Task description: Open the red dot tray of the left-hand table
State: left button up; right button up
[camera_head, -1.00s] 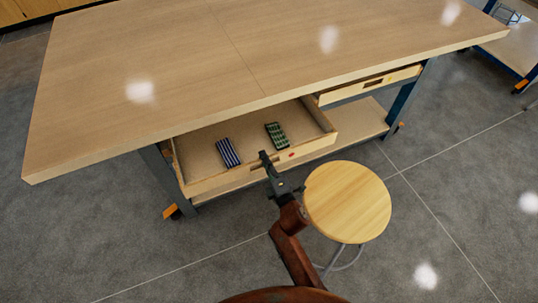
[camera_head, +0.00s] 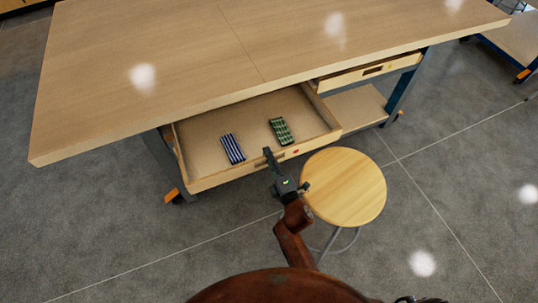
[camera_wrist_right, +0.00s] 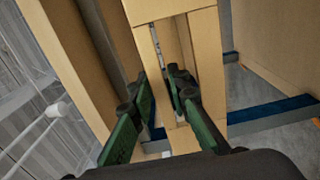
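The red dot tray (camera_head: 215,177) is a wooden drawer at the left of the near table (camera_head: 150,115). It stands well out from under the tabletop, with a red dot (camera_head: 296,151) on its front. A striped blue-and-white item (camera_head: 232,149) and a green patterned item (camera_head: 281,131) lie inside. My right gripper (camera_head: 287,170) is at the tray's front by the handle slot, with its fingers apart. One finger reaches up at the slot; exact contact is unclear. Green fingers show beside wooden boards in the right wrist view (camera_wrist_right: 160,100). My left gripper is not in view.
A round wooden stool (camera_head: 345,188) stands close to the right of my right gripper. Another table (camera_head: 512,45) is at the far right. The floor at left is clear.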

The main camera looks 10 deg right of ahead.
jog(key=shift+d, duration=0.15)
jog(key=v, duration=1.2)
dwell(0.3)
